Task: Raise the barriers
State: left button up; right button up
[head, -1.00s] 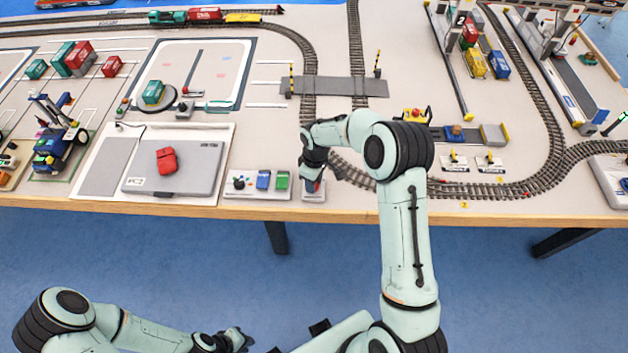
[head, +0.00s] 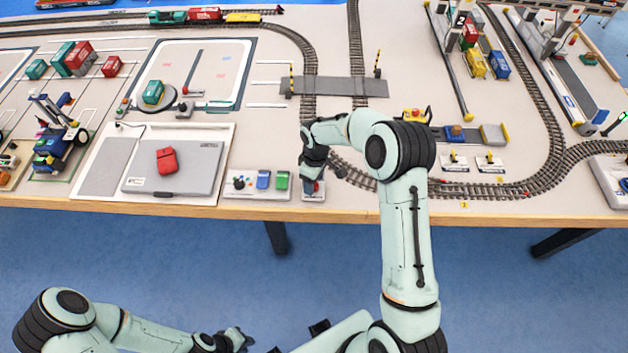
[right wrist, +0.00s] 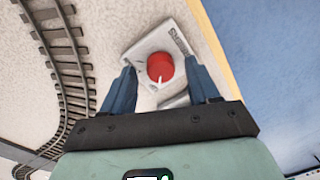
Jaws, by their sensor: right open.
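A red round knob (right wrist: 160,67) with a white pointer mark sits on a small pale control box (right wrist: 148,45) with dark lettering I cannot read fully. In the head view this box (head: 313,196) is at the table's front edge, partly hidden by my right gripper (head: 313,180). In the right wrist view my right gripper (right wrist: 164,88) is open, its blue fingers on either side of the knob. I cannot tell whether they touch it. At the level crossing (head: 335,87), two yellow-and-black striped poles stand upright, one left (head: 291,80) and one right (head: 377,66). My left gripper (head: 238,340) is low, off the table; its jaws are unclear.
A panel (head: 258,191) with blue and green blocks stands just left of the control box. Curved rail track (head: 480,190) runs to its right. A grey pad (head: 180,175) with a red piece (head: 166,160) lies further left.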

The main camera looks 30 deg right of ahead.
notch_tip(320, 180, up, 13)
jog(key=shift+w+d+p, duration=0.15)
jog(key=shift+d+p, duration=0.1)
jog(key=shift+p, duration=0.05)
jog(key=shift+f, duration=0.15)
dwell(0.4)
